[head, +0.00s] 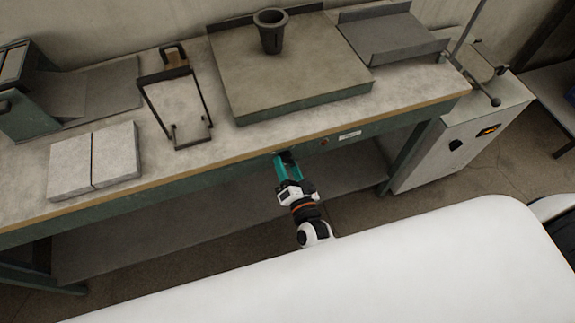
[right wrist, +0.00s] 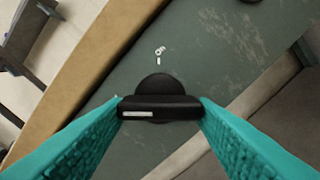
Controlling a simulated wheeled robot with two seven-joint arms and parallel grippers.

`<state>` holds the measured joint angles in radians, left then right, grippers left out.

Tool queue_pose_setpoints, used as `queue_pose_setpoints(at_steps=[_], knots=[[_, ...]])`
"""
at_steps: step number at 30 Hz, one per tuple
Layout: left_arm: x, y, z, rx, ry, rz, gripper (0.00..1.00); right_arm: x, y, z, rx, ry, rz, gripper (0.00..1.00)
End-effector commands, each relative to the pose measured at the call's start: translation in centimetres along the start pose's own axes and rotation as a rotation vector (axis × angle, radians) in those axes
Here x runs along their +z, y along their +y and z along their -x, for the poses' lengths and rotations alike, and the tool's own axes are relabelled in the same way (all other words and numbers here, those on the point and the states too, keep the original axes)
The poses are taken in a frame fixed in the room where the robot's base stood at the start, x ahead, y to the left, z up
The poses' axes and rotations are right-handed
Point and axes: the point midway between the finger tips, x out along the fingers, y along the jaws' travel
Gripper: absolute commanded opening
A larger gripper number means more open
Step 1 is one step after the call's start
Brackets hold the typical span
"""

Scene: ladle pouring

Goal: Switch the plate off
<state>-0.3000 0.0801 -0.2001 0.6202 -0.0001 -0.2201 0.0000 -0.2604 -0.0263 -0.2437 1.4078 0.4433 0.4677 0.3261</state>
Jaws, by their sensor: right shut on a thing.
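My right gripper (head: 287,160) reaches the green front panel (head: 240,163) under the bench's front edge. In the right wrist view its teal fingers (right wrist: 160,108) are shut on the two ends of a black knob's grip bar (right wrist: 180,107). The bar lies across the picture, with a white line on its left half. A white tick and a small "Off"-like mark (right wrist: 160,52) sit on the panel above the knob; the white line does not point at them. The grey plate (head: 320,62) is on the bench with a dark crucible (head: 271,32) on it. The gripper hides the knob in the head view.
An orange-red button or lamp (head: 323,141) and a pale label (head: 349,135) are right of my gripper. Grey slabs (head: 93,160), a wire stand (head: 177,100) and a green-sided device (head: 35,105) stand on the bench's left. A pale cabinet (head: 465,140) stands at the right.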

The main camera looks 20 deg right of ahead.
Motion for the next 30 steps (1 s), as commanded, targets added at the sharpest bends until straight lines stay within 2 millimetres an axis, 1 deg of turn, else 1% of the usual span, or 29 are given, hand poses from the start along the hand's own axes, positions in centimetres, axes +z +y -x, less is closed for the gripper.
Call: queue_pose_setpoints(at_steps=[7, 19, 20, 21, 23, 30], knots=[[0.02, -0.01, 0.17, 0.000, 0.000, 0.000, 0.36, -0.15, -0.08, 0.07, -0.002, 0.004, 0.043, 0.28], [0.02, -0.02, 0.17, 0.000, 0.000, 0.000, 0.36, -0.17, -0.12, 0.09, -0.002, 0.004, 0.049, 0.28], [0.02, -0.02, 0.17, 0.000, 0.000, 0.000, 0.36, -0.17, -0.13, 0.09, -0.002, 0.004, 0.048, 0.56], [0.02, -0.02, 0.17, 0.000, 0.000, 0.000, 0.36, -0.17, -0.13, 0.09, -0.002, 0.004, 0.048, 0.62], [0.02, -0.02, 0.17, 0.000, 0.000, 0.000, 0.36, -0.15, -0.12, 0.08, -0.002, 0.004, 0.048, 0.72], [0.01, -0.02, 0.18, 0.000, 0.000, 0.000, 0.36, -0.06, -0.07, 0.04, -0.001, 0.002, 0.046, 0.73]])
